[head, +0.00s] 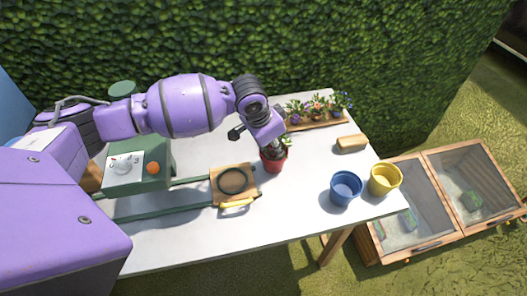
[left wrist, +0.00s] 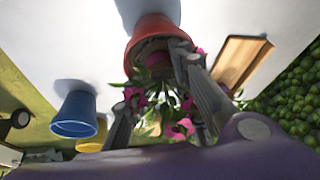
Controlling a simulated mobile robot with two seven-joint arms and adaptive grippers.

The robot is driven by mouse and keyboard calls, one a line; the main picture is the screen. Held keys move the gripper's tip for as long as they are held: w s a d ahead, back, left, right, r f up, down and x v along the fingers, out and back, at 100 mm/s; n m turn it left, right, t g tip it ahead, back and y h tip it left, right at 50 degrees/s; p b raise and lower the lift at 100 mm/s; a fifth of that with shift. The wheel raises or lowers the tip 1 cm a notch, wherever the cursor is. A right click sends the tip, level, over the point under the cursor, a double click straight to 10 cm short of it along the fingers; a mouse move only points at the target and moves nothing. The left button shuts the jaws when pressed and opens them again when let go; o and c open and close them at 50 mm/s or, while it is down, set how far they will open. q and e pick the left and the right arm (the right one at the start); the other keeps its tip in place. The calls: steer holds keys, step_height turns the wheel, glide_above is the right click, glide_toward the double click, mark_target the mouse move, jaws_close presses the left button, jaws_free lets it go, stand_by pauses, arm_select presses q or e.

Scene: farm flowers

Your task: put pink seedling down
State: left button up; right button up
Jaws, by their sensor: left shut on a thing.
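My left gripper (head: 270,143) is over the red pot (head: 273,163), which stands on the white table. In the left wrist view the pink seedling (left wrist: 178,130) shows pink flowers and green leaves between my fingers (left wrist: 165,100). The fingers are shut on it. The red pot (left wrist: 150,32) is just beyond it, with its dark inside partly visible. In the head view my gripper hides most of the seedling. My right gripper is in neither view.
A wooden tray of several flowering seedlings (head: 305,124) stands at the back. A tan block (head: 351,144) lies right of the pot. A blue pot (head: 345,189) and a yellow pot (head: 384,180) stand at the right edge. A wooden plate (head: 220,193) on green rails is left.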

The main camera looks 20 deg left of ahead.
arm_select(q)
steer(key=shift+f, duration=0.6)
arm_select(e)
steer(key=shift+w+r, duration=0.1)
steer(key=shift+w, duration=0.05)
arm_select(q)
steer(key=o, duration=0.7)
steer(key=shift+o, duration=0.3)
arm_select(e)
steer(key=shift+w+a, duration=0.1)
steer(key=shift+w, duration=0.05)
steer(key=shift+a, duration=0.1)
arm_select(q)
steer(key=p+v, duration=0.1)
steer(key=v, duration=1.2)
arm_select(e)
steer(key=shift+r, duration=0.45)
